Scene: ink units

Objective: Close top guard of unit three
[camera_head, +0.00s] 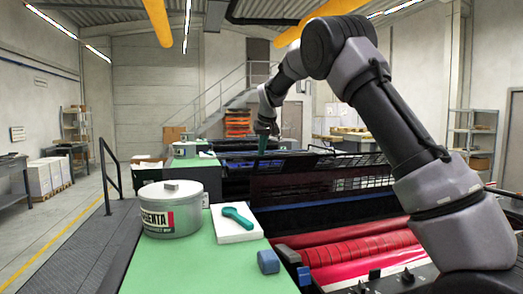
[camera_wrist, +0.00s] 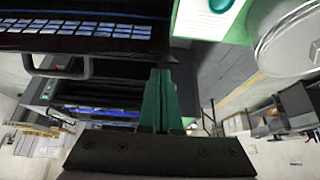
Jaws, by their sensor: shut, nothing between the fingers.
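The nearest ink unit has exposed red and magenta rollers (camera_head: 365,250). A black mesh guard (camera_head: 325,186) stands raised behind the rollers; no unit number is readable. A dark guard with a slotted grid (camera_wrist: 85,28) and a black bar handle (camera_wrist: 62,70) show at the upper left of the wrist view. My gripper (camera_head: 263,147) is beyond the raised mesh guard in the head view, fingers pointing down. In the wrist view its green fingers (camera_wrist: 160,98) are shut together and empty, right of the bar handle. I cannot tell whether they touch the guard.
A green-topped bench (camera_head: 180,262) at the left holds a tin labelled magenta (camera_head: 170,212), a white pad (camera_head: 234,232) with a teal tool, and a blue block (camera_head: 268,262). A dark walkway (camera_head: 95,250) with a rail runs left of it. Further units stand behind.

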